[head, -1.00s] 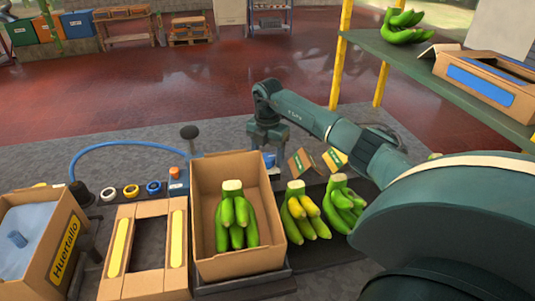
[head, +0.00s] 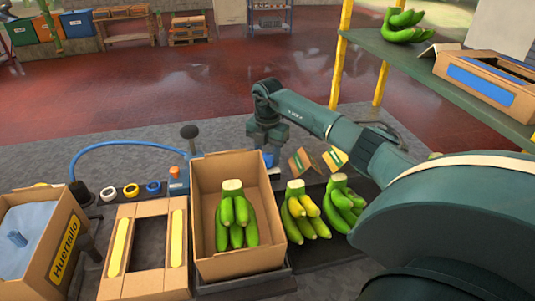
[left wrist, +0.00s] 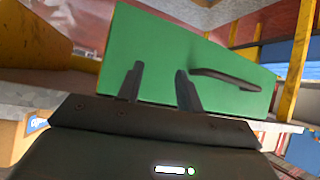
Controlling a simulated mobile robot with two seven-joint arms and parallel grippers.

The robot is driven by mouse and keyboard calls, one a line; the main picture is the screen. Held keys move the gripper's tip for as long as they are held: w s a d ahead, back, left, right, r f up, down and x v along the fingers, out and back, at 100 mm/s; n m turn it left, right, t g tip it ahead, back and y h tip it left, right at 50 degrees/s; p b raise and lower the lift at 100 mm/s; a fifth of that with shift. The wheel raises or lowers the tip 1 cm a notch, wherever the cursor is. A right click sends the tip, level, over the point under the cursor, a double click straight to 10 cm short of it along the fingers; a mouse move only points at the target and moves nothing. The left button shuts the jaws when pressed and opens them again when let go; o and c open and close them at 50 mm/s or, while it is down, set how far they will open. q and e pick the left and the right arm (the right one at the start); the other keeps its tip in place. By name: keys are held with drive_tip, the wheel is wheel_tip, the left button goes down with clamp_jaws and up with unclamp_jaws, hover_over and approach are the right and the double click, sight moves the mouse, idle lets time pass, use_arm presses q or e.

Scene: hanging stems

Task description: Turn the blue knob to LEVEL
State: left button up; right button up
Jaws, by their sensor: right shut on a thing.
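The blue knob (head: 268,159) shows only as a small blue patch behind the box's right rear corner, under my right gripper (head: 266,151). The gripper points down and is shut on it; the fingertips are mostly hidden. No LEVEL mark or pointer can be read. My left gripper is not in the head view. In the left wrist view its two dark fingers (left wrist: 160,80) stand apart with nothing between them, in front of a green panel with a dark handle (left wrist: 225,79).
An open cardboard box (head: 207,210) with green bananas (head: 236,220) stands close in front of the right gripper. More banana bunches (head: 305,215) and small cards (head: 300,161) are to the right. Tape-like rings (head: 131,190) and a blue hose (head: 120,143) are at left.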

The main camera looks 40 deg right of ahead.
sight(268, 156)
drive_tip(key=n, duration=0.4)
drive_tip(key=shift+n, duration=0.4)
drive_tip(key=n, duration=0.8)
drive_tip(key=shift+n+b, duration=0.3)
drive_tip(key=shift+n, duration=2)
drive_tip(key=o, duration=1)
wheel_tip(268, 156, up, 13)
drive_tip(key=shift+r+b, duration=0.1)
drive_tip(key=shift+b, duration=0.65)
